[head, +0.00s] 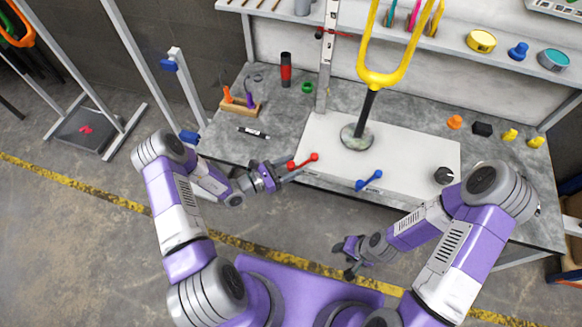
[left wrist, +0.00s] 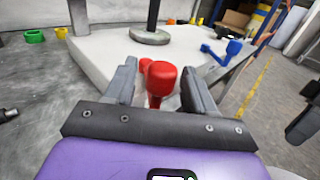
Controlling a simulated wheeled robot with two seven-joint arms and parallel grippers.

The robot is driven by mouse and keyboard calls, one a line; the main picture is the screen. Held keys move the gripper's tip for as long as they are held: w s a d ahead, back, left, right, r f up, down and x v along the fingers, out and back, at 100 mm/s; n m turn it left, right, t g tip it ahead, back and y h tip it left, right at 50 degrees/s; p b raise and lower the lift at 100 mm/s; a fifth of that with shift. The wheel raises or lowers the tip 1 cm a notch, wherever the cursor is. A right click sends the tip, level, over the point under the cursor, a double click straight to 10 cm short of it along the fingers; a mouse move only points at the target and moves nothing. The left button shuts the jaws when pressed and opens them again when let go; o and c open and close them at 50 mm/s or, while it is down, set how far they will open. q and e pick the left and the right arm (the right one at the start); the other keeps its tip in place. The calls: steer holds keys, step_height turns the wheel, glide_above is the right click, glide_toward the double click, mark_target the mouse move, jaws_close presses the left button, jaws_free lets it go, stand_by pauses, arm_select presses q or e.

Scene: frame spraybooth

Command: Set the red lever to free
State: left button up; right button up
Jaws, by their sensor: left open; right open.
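The red lever (head: 303,161) is on the front left part of a white box (head: 405,143) on the grey bench. In the left wrist view the red lever (left wrist: 161,80) shows between my left gripper's two fingers, its round knob toward the camera. My left gripper (head: 283,173) is open with its fingertips at the lever's left end; I cannot tell whether they touch it. My right gripper (head: 348,252) is open and empty, in front of the bench and well away from the lever. Any marking for free is not readable.
A blue lever (head: 370,180) is to the right of the red one, with a black knob (head: 443,175) farther right. A yellow loop on a black post (head: 364,115) stands on the box.

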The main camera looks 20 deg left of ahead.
arm_select(q)
steer(key=shift+w+d, duration=0.15)
steer(key=shift+c, duration=0.4)
jaws_close()
